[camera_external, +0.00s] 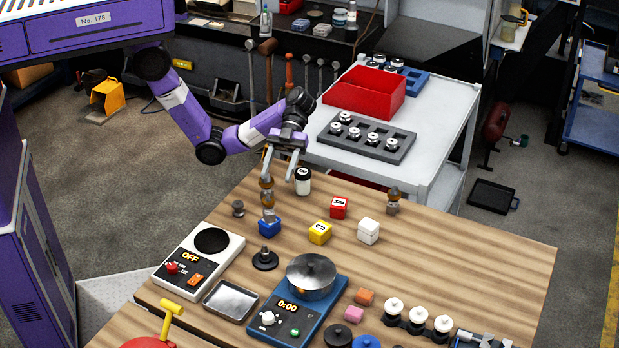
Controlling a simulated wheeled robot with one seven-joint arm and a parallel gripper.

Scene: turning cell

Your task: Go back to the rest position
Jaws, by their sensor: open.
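My gripper (281,174) hangs over the back left of the wooden table (480,240), fingers pointing down and apart, with nothing seen held. A small stack of brown and grey pieces (267,199) rises by the blue cube (269,227), close under the left finger; whether they touch is unclear. A black-and-white jar (303,181) stands just right of the fingers. My purple arm bends down to the gripper from the upper left.
Red (339,207), yellow (320,232) and white (368,230) cubes lie right of the gripper. A switch panel (199,256), metal tray (231,301) and blue scale (306,310) fill the front. A white cart (440,110) with a red bin (365,93) stands behind.

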